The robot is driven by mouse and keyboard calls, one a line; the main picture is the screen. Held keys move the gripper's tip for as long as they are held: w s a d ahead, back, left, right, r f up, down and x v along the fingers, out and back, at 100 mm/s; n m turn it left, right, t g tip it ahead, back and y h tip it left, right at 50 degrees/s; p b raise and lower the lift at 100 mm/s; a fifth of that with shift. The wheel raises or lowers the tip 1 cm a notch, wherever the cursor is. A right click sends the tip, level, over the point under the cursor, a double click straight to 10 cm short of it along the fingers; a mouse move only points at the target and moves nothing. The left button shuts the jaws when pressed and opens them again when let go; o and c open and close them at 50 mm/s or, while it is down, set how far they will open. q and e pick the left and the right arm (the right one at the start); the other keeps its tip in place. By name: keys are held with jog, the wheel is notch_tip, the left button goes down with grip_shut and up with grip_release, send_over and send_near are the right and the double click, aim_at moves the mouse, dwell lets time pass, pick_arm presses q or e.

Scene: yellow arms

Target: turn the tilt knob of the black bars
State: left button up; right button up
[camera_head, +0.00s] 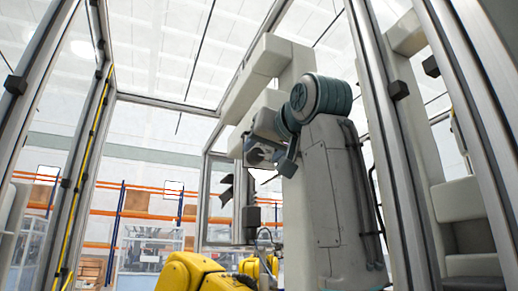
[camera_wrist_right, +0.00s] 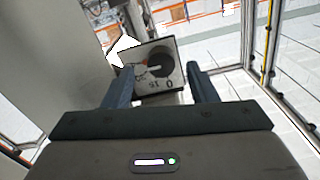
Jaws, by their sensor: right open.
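In the right wrist view a small tilted panel carries a round black knob (camera_wrist_right: 164,60) with a pale pointer line and printed marks, among them a 0. My right gripper (camera_wrist_right: 160,70) is open, with one blue-grey finger on each side of the panel in the picture. The knob shows between the fingertips, with nothing gripped; the remaining gap in depth is hard to judge. In the head view my right gripper (camera_head: 272,160) is small and partly hidden by its own arm. Dark slanted bars (camera_head: 227,190) show left of it. My left gripper is not in view.
A yellow robot arm (camera_head: 190,272) stands low in the middle of the head view. Metal frame posts (camera_head: 90,150) rise on both sides. Orange and blue racks (camera_head: 115,215) are far behind. A plain grey surface (camera_wrist_right: 50,70) lies left in the wrist view.

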aim_at(257, 155)
jog(key=shift+p+x, duration=0.4)
jog(key=shift+x, duration=0.6)
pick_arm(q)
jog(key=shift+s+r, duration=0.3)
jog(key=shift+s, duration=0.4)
pick_arm(e)
jog(key=shift+w+a, duration=0.3)
jog(key=shift+w, duration=0.3)
jog(key=shift+s, duration=0.1)
jog(key=c, duration=1)
